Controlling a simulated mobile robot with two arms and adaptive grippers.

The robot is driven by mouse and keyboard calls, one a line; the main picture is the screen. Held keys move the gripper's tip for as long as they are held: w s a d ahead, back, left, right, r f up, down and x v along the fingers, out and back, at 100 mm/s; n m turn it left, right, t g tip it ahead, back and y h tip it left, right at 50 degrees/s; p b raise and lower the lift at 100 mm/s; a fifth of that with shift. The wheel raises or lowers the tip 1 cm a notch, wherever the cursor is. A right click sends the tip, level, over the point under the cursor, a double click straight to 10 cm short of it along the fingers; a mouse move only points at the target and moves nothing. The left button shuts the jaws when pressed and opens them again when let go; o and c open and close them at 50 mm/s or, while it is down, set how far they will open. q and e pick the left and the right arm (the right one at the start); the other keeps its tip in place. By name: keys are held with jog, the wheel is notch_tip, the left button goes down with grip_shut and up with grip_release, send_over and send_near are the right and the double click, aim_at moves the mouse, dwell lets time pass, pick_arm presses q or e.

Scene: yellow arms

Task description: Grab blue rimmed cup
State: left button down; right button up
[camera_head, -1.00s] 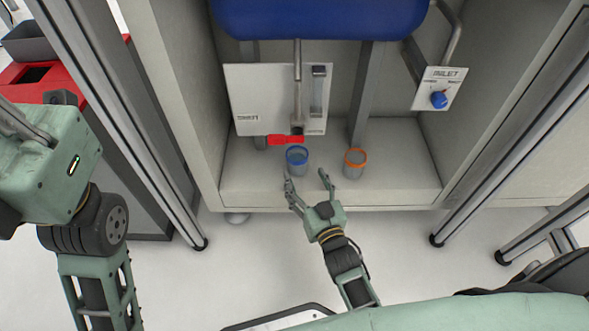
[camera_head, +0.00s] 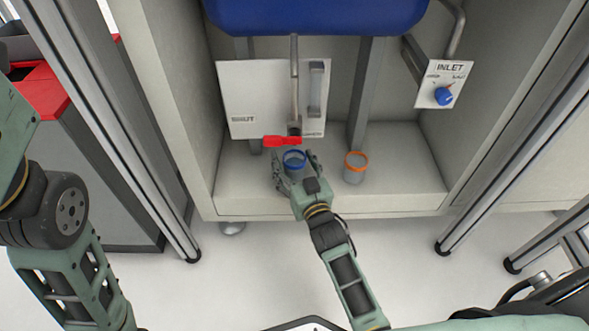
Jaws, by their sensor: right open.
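The blue rimmed cup (camera_head: 294,160) stands upright on the cabinet shelf, just below a red handle. My right gripper (camera_head: 294,168) is at the cup with its fingers open, one on each side of it. The fingers and palm hide part of the cup's lower body, and I cannot tell whether they touch it. My left arm shows at the left edge, but its gripper is out of view.
An orange rimmed cup (camera_head: 355,167) stands close to the right of my right gripper. The red handle (camera_head: 282,141) and a white panel (camera_head: 250,98) are behind the blue rimmed cup. A blue tank (camera_head: 315,14) is above. The shelf (camera_head: 408,180) is clear at right.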

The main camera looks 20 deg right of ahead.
jog(key=shift+c, duration=0.2)
jog(key=c, duration=1.1)
jog(key=shift+c, duration=0.3)
jog(key=shift+r, duration=0.1)
